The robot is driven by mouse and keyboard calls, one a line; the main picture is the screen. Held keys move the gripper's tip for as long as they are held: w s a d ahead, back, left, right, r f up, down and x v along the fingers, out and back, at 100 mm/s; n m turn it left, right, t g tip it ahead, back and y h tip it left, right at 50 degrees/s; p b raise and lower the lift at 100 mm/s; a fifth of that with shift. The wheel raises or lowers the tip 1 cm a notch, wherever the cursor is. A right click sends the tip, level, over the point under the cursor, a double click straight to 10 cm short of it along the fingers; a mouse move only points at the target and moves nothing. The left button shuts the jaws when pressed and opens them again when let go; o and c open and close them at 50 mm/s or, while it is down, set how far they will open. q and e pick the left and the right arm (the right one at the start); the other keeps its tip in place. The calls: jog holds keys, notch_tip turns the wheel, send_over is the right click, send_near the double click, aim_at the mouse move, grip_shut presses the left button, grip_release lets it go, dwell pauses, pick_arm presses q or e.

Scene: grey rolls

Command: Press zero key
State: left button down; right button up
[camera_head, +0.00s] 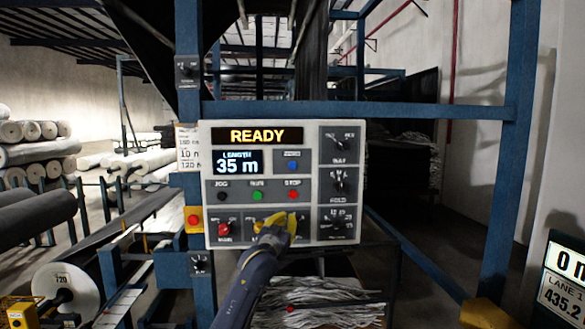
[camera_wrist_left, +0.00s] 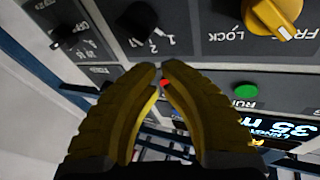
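The label is too small to read surely. My left gripper (camera_head: 284,222) is in front of the panel's lower middle, below the blue key. In the left wrist view its two yellow fingers (camera_wrist_left: 162,68) converge at the tips with nothing held. The red stop button (camera_wrist_left: 164,84) shows between them. My right gripper is out of view.
A green run button (camera_head: 257,195) and a black jog button (camera_head: 222,196) share the row with stop. A yellow lock knob (camera_wrist_left: 272,16) and black knobs surround them. Blue posts (camera_head: 515,150) frame the panel. A yellow box with a red button (camera_head: 194,219) is at left.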

pick_arm(q)
jog(key=s+d+r+h, duration=0.1)
jog(key=s+d+r, duration=0.1)
jog(key=r, duration=0.7)
jog(key=s+d+r+m+t+h, duration=0.1)
jog(key=s+r, duration=0.3)
jog(key=r, duration=0.5)
jog(key=shift+s+d+r+h, duration=0.4)
jog(key=shift+d+h, duration=0.2)
jog(key=shift+d, duration=0.2)
send_near(301, 157)
jog(key=shift+d+x, duration=0.15)
jog(key=shift+x, duration=1.05)
jog(key=shift+d+x, duration=0.15)
jog(key=shift+x, duration=1)
jog(key=shift+w+r, duration=0.15)
jog(key=shift+w, duration=0.5)
jog(key=shift+s, duration=0.85)
jog(key=shift+d, duration=0.1)
